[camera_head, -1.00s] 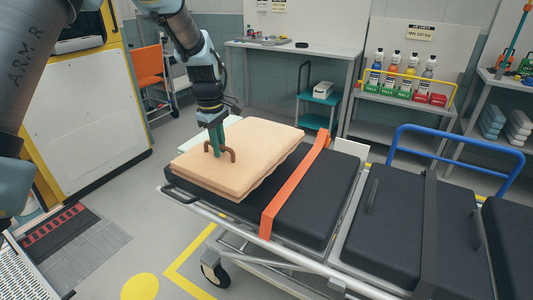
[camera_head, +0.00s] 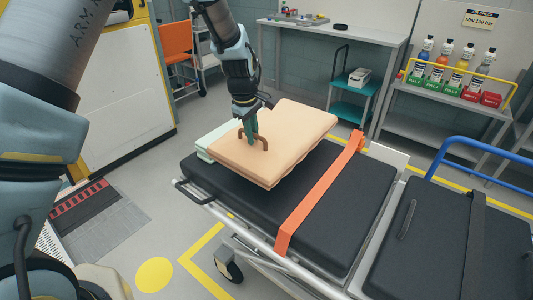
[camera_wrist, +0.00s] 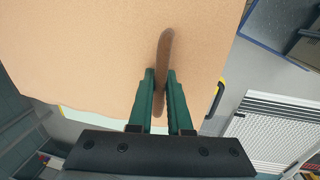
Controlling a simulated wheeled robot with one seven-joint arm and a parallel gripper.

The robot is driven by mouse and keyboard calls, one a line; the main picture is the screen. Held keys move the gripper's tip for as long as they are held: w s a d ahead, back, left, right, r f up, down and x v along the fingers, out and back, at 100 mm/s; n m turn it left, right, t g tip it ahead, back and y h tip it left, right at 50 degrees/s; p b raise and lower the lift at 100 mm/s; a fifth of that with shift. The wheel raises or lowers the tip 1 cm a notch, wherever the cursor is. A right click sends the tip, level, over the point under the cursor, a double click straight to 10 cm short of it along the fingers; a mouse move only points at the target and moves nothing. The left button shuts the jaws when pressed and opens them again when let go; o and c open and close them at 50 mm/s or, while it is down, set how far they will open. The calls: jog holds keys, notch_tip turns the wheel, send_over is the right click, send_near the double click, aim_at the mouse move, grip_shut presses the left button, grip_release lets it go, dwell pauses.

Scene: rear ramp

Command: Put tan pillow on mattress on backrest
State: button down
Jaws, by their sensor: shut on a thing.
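The tan pillow (camera_head: 285,125) is a flat, thick rectangle with a brown handle (camera_head: 265,144) on top. My gripper (camera_head: 252,140) points down at its left part and is shut on the handle. In the wrist view the green fingers (camera_wrist: 161,78) stand either side of the brown handle (camera_wrist: 166,45), and the tan pillow (camera_wrist: 90,50) fills the upper left. The pillow is over the rear left part of the black mattress backrest (camera_head: 230,190). I cannot tell whether its underside touches the mattress. The pillow hides part of the backrest.
A pale green slab (camera_head: 208,148) shows under the pillow's left edge. An orange strap (camera_head: 320,195) crosses the mattress right of the pillow. A blue rail (camera_head: 470,145) stands at right. Bottles (camera_head: 440,60) stand on a rear shelf. The mattress front is bare.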

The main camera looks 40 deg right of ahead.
jog(key=shift+f+p, duration=0.85)
jog(key=shift+f, duration=2.45)
jog(key=c, duration=0.8)
grip_release()
jog(key=shift+c, duration=0.2)
jog(key=r+b, duration=0.1)
jog(key=r, duration=0.3)
jog(key=a+r+b, duration=0.1)
jog(key=r, duration=0.3)
jog(key=a+r+b, duration=0.1)
jog(key=r, duration=0.3)
jog(key=shift+s+b, duration=0.25)
jog(key=shift+b, duration=0.05)
jog(key=w+a+r+m+t, duration=0.1)
jog(key=w+a+r, duration=0.15)
jog(key=a, duration=1.05)
jog(key=w+a+r+m, duration=0.1)
jog(key=w+a, duration=0.3)
jog(key=a, duration=0.9)
jog(key=s+a+m, duration=0.1)
jog(key=s+a, duration=0.3)
jog(key=a, duration=0.4)
jog(key=s+a+r+m+y, duration=0.1)
jog(key=s+a, duration=0.3)
jog(key=a, duration=0.5)
jog(key=shift+s+a+y, duration=0.15)
jog(key=shift+y, duration=0.15)
